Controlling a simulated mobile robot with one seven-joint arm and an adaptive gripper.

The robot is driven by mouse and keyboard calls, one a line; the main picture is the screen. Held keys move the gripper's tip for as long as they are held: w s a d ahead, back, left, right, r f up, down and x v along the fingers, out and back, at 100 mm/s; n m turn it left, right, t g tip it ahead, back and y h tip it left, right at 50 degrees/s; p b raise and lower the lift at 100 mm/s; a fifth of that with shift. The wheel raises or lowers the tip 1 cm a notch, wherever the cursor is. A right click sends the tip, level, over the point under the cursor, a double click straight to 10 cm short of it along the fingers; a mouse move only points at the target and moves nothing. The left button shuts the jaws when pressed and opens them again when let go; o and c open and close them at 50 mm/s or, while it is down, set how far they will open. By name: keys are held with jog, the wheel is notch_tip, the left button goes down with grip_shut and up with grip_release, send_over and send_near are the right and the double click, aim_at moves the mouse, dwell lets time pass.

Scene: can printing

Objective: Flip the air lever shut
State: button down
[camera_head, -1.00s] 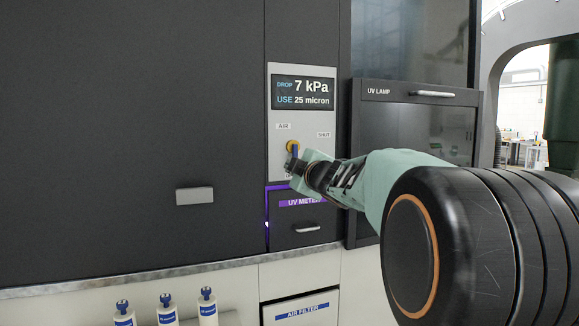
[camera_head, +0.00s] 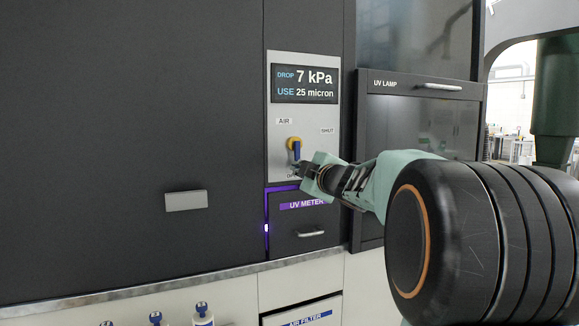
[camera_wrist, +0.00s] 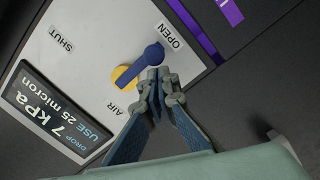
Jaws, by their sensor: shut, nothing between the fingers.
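The air lever has a yellow hub (camera_head: 293,142) and a blue handle (camera_head: 297,154) on the light panel below the display. The handle points down toward the OPEN label, which my gripper partly hides in the head view. The SHUT label (camera_head: 327,131) is to the right of the hub. In the wrist view, the blue handle (camera_wrist: 152,55) reaches from the yellow hub (camera_wrist: 124,78) toward the OPEN label (camera_wrist: 170,36). My gripper (camera_head: 297,168) is shut and empty. Its fingertips (camera_wrist: 160,74) are right beside the handle's end; I cannot tell whether they touch it.
The display (camera_head: 305,84) reads 7 kPa and 25 micron. The UV METER drawer (camera_head: 300,236) is just below the panel. The UV LAMP door (camera_head: 400,120) with its handle is to the right.

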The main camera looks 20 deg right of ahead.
jog(key=shift+d+f+n+b, duration=0.15)
jog(key=shift+d+n+b, duration=0.25)
jog(key=shift+n, duration=0.3)
dwell(0.4)
jog(key=d+r+n+b, duration=0.1)
jog(key=d+n+b, duration=0.2)
jog(key=n, duration=0.4)
jog(key=d+r+n+t+b, duration=0.1)
jog(key=d+n+b, duration=0.3)
jog(key=n, duration=0.4)
jog(key=shift+w+r+y, duration=0.15)
jog(key=shift+r+y, duration=0.15)
jog(key=shift+n, duration=0.3)
dwell(0.3)
